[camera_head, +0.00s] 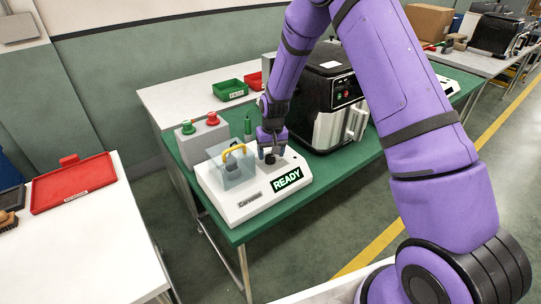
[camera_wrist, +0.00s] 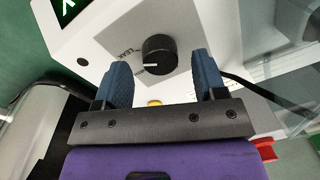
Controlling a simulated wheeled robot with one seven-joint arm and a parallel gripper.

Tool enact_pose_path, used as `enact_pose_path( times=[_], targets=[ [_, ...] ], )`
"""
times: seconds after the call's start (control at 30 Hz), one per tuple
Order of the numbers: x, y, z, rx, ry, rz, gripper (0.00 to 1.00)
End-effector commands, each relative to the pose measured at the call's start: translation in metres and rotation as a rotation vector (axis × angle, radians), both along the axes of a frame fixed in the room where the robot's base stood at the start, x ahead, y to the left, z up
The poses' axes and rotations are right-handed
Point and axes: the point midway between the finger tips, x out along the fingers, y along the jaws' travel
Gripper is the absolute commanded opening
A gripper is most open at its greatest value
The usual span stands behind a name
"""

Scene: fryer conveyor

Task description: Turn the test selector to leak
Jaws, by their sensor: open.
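The test selector is a round black knob (camera_wrist: 160,52) on the sloped white face of a tester (camera_head: 228,205). The wrist view shows its white pointer line at the lower left, toward a small label that I cannot read fully. The word LEAK (camera_wrist: 125,53) is printed on the panel left of the knob. My gripper (camera_wrist: 161,66) is open, with one blue finger on either side of the knob and a gap on both sides. In the head view my gripper (camera_head: 272,148) is low over the tester, just above the knob (camera_head: 270,158).
A grey box with red and green buttons (camera_head: 203,138) stands behind left. An air fryer (camera_head: 330,95) stands close on the right of my arm.

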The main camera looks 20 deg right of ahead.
Motion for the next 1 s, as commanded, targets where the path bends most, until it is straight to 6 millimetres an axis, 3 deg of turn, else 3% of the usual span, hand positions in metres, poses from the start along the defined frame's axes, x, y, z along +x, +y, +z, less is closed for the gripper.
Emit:
enact_pose_path(
  times=[0.3, 0.5, 1.0],
  targets=[
    [0.001, -0.004, 0.061, 0.0, -0.005, -0.001, 0.65],
    [0.0, -0.005, 0.085, 0.0, -0.002, -0.001, 0.65],
    [0.0, -0.006, 0.092, 0.0, -0.001, -0.001, 0.65]
  ],
)
